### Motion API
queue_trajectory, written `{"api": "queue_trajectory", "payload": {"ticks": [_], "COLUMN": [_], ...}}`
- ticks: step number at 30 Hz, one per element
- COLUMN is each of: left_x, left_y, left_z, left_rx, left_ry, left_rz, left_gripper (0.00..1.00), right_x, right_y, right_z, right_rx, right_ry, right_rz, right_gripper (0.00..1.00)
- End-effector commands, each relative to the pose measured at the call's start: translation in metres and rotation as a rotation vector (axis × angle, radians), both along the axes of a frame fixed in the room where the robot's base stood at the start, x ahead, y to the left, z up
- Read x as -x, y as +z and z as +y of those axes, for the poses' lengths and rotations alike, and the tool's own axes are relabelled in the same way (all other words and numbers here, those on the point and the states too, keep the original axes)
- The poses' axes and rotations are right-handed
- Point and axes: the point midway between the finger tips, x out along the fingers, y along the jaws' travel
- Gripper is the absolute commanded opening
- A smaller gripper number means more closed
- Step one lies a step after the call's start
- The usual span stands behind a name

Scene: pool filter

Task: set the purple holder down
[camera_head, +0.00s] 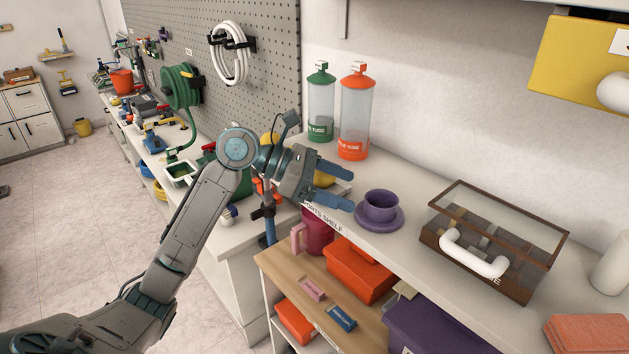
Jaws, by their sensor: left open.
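The purple holder (381,205) is a small cup shape on a round purple base (371,222). It stands upright on the white shelf top. My left gripper (345,190) is just to the left of the holder, its blue-tipped fingers apart and pointing right. The fingers look empty, with a visible gap between them and the holder. My right gripper does not show.
Green-capped (320,105) and orange-capped (355,115) clear tubes stand behind. A glass-lidded wooden case (495,238) with a white handle is to the right. Orange (358,270) and purple (440,325) bins sit on the lower shelf. Bare white shelf lies around the holder.

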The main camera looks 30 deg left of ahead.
Motion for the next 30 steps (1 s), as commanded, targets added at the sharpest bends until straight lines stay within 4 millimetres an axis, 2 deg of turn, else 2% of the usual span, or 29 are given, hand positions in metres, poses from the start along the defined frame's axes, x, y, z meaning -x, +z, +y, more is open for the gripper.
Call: {"api": "queue_trajectory", "payload": {"ticks": [6, 12, 30], "left_x": [0.011, 0.018, 0.020], "left_y": [0.008, 0.016, 0.020], "left_z": [0.024, 0.038, 0.042], "left_rx": [-0.005, -0.002, 0.001], "left_ry": [0.002, 0.000, -0.001], "left_rz": [0.000, 0.001, 0.001], "left_gripper": [0.76, 0.76, 0.76], "right_x": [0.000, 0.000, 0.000], "right_y": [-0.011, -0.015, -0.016], "right_z": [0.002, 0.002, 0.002], "right_rx": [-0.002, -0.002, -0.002], "right_ry": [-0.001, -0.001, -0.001], "right_rz": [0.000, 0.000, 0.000], "right_gripper": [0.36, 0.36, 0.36]}}
